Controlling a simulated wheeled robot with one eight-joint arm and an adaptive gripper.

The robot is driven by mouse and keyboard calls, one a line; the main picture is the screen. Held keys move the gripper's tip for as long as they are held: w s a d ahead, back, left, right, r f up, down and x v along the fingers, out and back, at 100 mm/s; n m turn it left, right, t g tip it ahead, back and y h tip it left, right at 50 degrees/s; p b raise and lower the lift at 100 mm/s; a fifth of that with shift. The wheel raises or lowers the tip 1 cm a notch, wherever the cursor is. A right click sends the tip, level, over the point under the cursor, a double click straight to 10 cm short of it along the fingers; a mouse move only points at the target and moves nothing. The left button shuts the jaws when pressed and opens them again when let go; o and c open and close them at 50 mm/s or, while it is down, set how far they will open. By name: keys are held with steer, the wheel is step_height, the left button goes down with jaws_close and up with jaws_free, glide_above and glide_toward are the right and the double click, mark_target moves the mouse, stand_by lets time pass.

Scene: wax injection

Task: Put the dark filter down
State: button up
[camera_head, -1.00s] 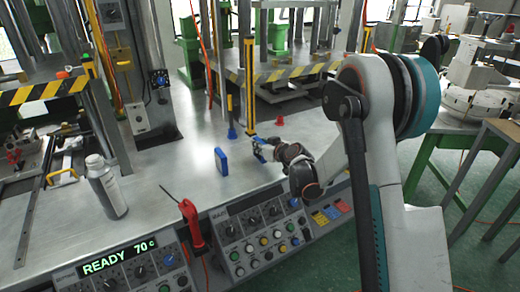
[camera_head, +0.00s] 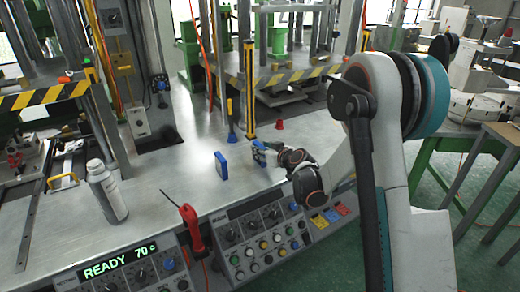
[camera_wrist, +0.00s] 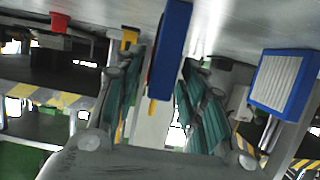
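The dark filter is a thin blue-framed slab (camera_head: 258,152) with a dark face, upright at the middle of the metal bench. In the wrist view it is seen nearly edge-on (camera_wrist: 170,50) between the green-padded fingers. In the head view my gripper (camera_head: 272,150) comes in from the right. The filter's lower edge is at or close to the bench top; I cannot tell whether it touches.
A second blue filter with a pale pleated face (camera_head: 221,165) stands upright just left; it also shows in the wrist view (camera_wrist: 283,82). A yellow post (camera_head: 249,90) and red cone (camera_head: 279,125) stand behind. A bottle (camera_head: 107,190) and red-handled tool (camera_head: 190,225) are at left.

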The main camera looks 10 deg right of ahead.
steer(key=s+a+r+g+p, duration=0.1)
steer(key=s+r, duration=0.4)
steer(key=s, duration=0.3)
steer(key=s+a+r+m+g+h+p, duration=0.1)
steer(key=s+r, duration=0.3)
steer(key=s, duration=0.4)
steer(key=s+a+r+g+p, duration=0.1)
steer(key=s+r+g, duration=0.1)
steer(key=s+r, duration=0.45)
steer(key=s+d+f+m+g+h, duration=0.1)
steer(key=s+d+m+g+h, duration=0.1)
steer(key=s, duration=2)
steer(key=shift+s+d+f+m+h, duration=0.2)
steer(key=shift+s+m+h, duration=0.15)
steer(key=shift+h, duration=0.35)
